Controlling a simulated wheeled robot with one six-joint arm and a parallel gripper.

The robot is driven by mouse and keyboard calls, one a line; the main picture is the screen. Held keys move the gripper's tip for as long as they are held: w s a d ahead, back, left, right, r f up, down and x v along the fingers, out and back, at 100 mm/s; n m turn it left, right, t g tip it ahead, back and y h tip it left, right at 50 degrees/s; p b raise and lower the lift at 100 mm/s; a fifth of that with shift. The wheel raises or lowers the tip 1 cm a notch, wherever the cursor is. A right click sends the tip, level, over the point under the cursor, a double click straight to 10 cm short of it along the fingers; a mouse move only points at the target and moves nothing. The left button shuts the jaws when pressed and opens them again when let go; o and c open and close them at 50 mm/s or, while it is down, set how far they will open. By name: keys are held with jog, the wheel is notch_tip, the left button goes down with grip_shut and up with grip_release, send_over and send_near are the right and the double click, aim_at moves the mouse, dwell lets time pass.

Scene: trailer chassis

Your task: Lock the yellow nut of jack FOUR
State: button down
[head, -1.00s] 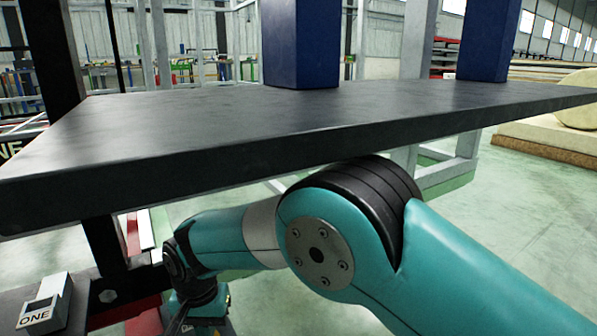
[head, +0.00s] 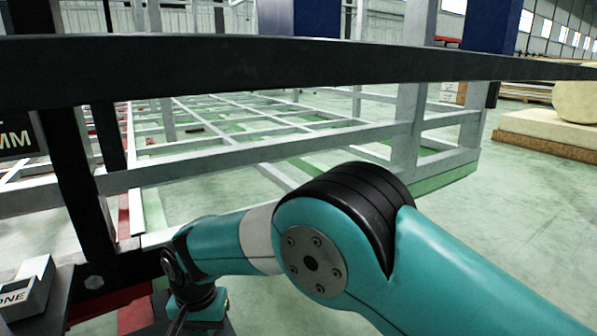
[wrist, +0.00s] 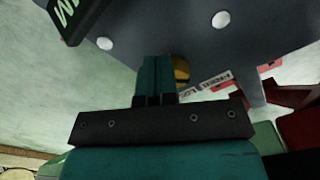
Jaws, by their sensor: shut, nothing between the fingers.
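In the wrist view my gripper (wrist: 157,62) has its two teal fingers together, with nothing between them. A yellow piece (wrist: 181,70), likely a nut, shows just right of the fingertips and is partly hidden by them. I cannot tell whether they touch. A white printed label (wrist: 215,80) lies right of the yellow piece on the dark grey surface; I cannot read it, nor tell which jack this is. In the head view my teal arm reaches down to the lower left, and my fingertips cannot be made out there.
A black beam (head: 300,62) crosses above my arm. A block marked ONE (head: 25,290) sits at lower left, beside a black post (head: 75,180). A grey frame (head: 260,155) stands behind. Round bolt heads (wrist: 221,19) dot the grey surface. Open floor (head: 520,230) lies right.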

jog(key=shift+s+d+f, duration=0.1)
jog(key=shift+d+f, duration=0.1)
jog(key=shift+f, duration=0.5)
jog(key=shift+s+a+p, duration=0.2)
jog(key=shift+a+p, duration=0.5)
jog(key=shift+p, duration=0.9)
jog(key=shift+a+p, duration=0.5)
jog(key=shift+p, duration=0.05)
jog(key=shift+a+f, duration=0.1)
jog(key=shift+a, duration=0.1)
jog(key=shift+s+a+p, duration=0.15)
jog(key=shift+s+p, duration=0.15)
jog(key=shift+p, duration=0.2)
notch_tip(320, 180, up, 6)
jog(key=p, duration=0.4)
jog(key=shift+w+r+p, duration=0.2)
jog(key=shift+r+p, duration=0.05)
jog(key=shift+p, duration=0.1)
